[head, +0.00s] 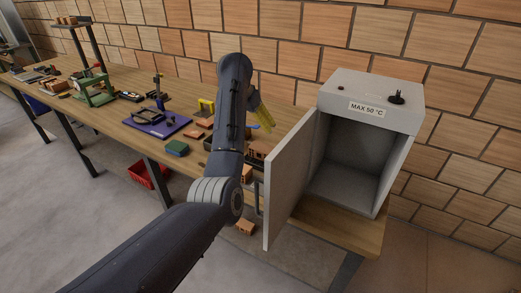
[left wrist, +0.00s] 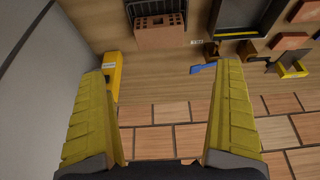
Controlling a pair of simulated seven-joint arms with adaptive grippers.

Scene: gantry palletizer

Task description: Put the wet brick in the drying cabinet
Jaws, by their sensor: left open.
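The grey drying cabinet (head: 402,150) stands at the right end of the bench, marked "MAX 50 °C". Its door (head: 290,185) is swung open and the visible inside is empty. My left gripper (head: 263,117) is over the bench behind the door, partly hidden by my arm. In the left wrist view its yellow fingers (left wrist: 165,115) are wide apart with nothing between them. A reddish-brown brick with holes (left wrist: 160,36) lies beyond the fingertips, apart from them. A brick also shows beside the door in the head view (head: 258,150), partly hidden. I cannot tell which brick is wet.
The wooden bench (head: 120,107) runs to the left with a blue board (head: 155,125), a green block (head: 177,148) and a green device (head: 95,88). A yellow object (left wrist: 112,72) stands near the left finger. A red crate (head: 145,174) is below the bench.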

